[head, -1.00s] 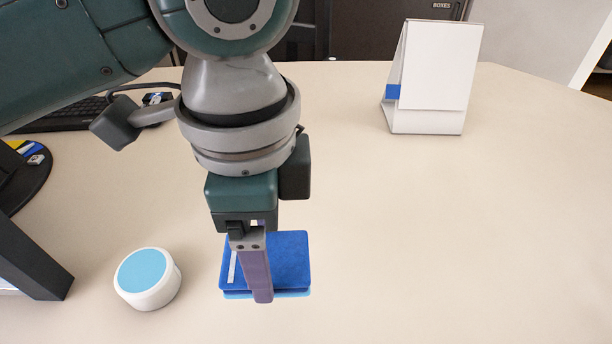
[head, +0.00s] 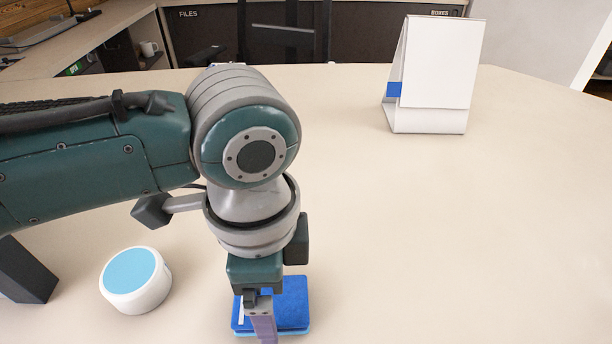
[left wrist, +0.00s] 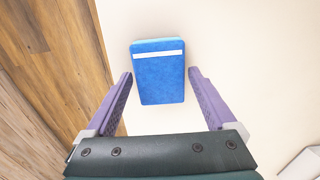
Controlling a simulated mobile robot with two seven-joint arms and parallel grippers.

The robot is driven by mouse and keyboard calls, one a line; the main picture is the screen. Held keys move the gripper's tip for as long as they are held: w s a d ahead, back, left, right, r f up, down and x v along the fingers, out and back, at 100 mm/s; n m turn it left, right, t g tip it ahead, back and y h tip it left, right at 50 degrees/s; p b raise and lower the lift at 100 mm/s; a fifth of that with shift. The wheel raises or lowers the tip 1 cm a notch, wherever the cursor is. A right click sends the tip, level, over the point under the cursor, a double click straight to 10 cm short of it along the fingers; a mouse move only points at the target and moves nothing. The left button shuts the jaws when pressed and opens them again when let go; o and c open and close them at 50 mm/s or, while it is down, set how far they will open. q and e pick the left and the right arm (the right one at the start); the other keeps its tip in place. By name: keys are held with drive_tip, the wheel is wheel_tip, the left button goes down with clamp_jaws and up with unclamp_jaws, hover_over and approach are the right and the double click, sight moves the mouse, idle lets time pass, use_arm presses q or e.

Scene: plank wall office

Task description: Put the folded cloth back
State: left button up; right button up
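The folded cloth (head: 292,300) is a flat blue pad with a lighter blue underside and a white stripe. It is near the front of the desk in the head view. My left gripper (head: 262,332) points down at its near left part and hides some of it. In the left wrist view, the cloth (left wrist: 158,85) lies between the two purple fingers of my left gripper (left wrist: 160,74). The fingers are open, with a gap on each side of the cloth. My right gripper is not in view.
A white round tub with a light blue lid (head: 135,281) stands left of the cloth. A white tent-shaped stand (head: 434,75) is at the back right. The desk (head: 430,230) is clear to the right. Wood flooring (left wrist: 45,60) shows past the desk edge in the wrist view.

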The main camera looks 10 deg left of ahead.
use_arm(q)
drive_tip(key=shift+o, duration=0.6)
drive_tip(key=shift+r, duration=0.15)
drive_tip(key=shift+r, duration=0.4)
wheel_tip(320, 180, up, 11)
drive_tip(key=p, duration=0.4)
drive_tip(key=s+d+f+n+t+h, duration=0.2)
drive_tip(key=s+d+n+h, duration=0.15)
drive_tip(key=s+n, duration=0.2)
drive_tip(key=s+a+n+y, duration=0.1)
drive_tip(key=s+a+n, duration=0.2)
drive_tip(key=a, duration=0.3)
drive_tip(key=s+a+n+t+y, duration=0.1)
drive_tip(key=s+a+n+y, duration=0.1)
drive_tip(key=a, duration=0.5)
drive_tip(key=shift+s+f+n+t, duration=0.15)
drive_tip(key=shift+s+n+t, duration=0.15)
drive_tip(key=shift+s+n, duration=0.7)
